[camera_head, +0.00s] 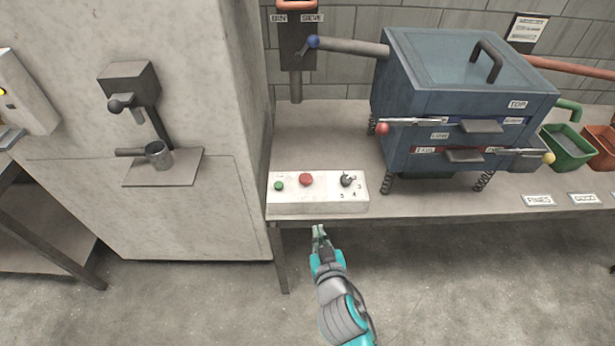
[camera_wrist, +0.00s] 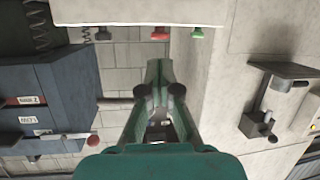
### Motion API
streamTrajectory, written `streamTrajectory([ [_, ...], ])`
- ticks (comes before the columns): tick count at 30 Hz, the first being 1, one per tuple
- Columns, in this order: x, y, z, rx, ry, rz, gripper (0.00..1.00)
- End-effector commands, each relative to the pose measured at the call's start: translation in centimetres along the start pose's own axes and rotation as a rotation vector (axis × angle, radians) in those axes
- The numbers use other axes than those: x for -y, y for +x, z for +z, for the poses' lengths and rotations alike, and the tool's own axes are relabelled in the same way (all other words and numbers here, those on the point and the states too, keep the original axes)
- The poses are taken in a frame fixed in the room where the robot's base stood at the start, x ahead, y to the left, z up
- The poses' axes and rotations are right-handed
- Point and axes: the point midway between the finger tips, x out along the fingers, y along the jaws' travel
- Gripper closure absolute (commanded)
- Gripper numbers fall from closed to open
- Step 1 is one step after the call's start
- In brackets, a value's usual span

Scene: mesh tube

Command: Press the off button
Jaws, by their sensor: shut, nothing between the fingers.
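A pale control box (camera_head: 318,206) sits at the front left edge of the bench. On its top are a green button (camera_head: 279,186), a larger red button (camera_head: 306,179) and a dark rotary knob (camera_head: 347,180) with numbers around it. No off label is readable. My gripper (camera_head: 318,229) is in front of the box and apart from it, shut and empty. In the wrist view the scene is upside down; my fingers (camera_wrist: 159,66) meet at the tips. The red button (camera_wrist: 160,33) shows there, as do the knob (camera_wrist: 103,34) and green button (camera_wrist: 197,32).
A blue sieve machine (camera_head: 450,110) on springs stands right of the box on the bench (camera_head: 450,200). A grey wall or cabinet (camera_head: 200,215) with a lever and cup is on the left. Green (camera_head: 566,147) and orange bins are far right. Floor in front is clear.

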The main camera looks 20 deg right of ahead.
Motion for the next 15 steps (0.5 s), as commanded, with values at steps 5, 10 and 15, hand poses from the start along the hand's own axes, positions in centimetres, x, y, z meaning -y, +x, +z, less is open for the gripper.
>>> streamTrajectory([
  [5,1.0,3.1,-3.9,-0.024,0.039,0.061,1.00],
  [10,1.6,4.9,-6.7,-0.039,0.074,0.108,1.00],
  [15,1.8,5.7,-8.2,-0.047,0.095,0.135,1.00],
])
